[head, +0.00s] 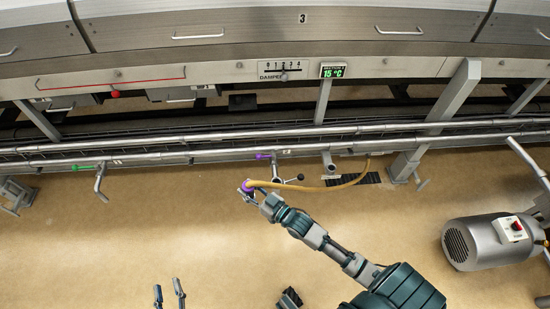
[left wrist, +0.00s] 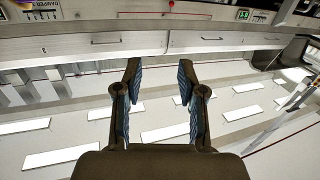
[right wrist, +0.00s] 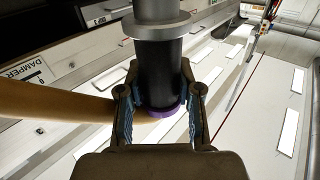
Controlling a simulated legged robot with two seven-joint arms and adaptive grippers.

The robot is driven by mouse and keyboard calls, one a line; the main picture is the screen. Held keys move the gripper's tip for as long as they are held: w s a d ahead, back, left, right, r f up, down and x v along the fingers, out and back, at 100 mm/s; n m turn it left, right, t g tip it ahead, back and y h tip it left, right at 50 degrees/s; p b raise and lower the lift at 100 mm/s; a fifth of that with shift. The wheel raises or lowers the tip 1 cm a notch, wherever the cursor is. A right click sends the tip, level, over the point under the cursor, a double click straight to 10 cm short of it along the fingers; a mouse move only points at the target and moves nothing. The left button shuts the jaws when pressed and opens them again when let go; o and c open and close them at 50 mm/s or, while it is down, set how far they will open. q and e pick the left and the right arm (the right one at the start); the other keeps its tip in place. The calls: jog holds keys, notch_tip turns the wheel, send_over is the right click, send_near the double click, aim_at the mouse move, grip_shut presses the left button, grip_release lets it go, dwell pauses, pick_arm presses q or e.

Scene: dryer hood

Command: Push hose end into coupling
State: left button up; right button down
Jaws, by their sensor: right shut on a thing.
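My right gripper (head: 250,191) is shut on the hose end, whose purple ring (right wrist: 162,110) and dark cuff (right wrist: 157,70) show between the fingers in the right wrist view. A grey flanged metal piece (right wrist: 155,25) sits at the cuff's far end; I cannot tell if it belongs to the hose or a coupling. The tan hose (head: 322,188) curves right in the head view. A pipe outlet with a purple handle (head: 262,156) and a black knob (head: 300,177), probably the coupling, stands right of the gripper, apart from it in the picture. My left gripper (head: 169,292) is open and empty.
Outlets with a green handle (head: 80,168) and without a coloured one (head: 328,160) hang along the long rail (head: 180,154). A grey post (head: 437,122) stands right. A motor (head: 485,241) lies on the floor at right. The left floor is mostly clear.

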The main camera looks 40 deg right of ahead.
pick_arm(q)
jog(key=s+a+f+g+y+p, duration=0.2)
jog(key=s+a+f+g+p, duration=0.1)
jog(key=s+f+g, duration=0.4)
pick_arm(e)
jog(key=w+d+h, duration=0.1)
jog(key=w+d, duration=0.1)
jog(key=d, duration=0.6)
jog(key=w+d, duration=0.3)
jog(key=d, duration=0.5)
pick_arm(q)
jog(key=w+d+r+t+h+b, duration=0.2)
jog(key=w+r+t+b, duration=0.3)
jog(key=r+t, duration=0.5)
jog(key=shift+w+d+r+t+h, duration=0.4)
jog(key=shift+w+d+r, duration=0.35)
jog(key=shift+r, duration=0.4)
pick_arm(e)
notch_tip(320, 180, down, 7)
jog(key=a, duration=0.1)
jog(key=shift+s+m, duration=0.25)
jog(key=shift+m, duration=0.05)
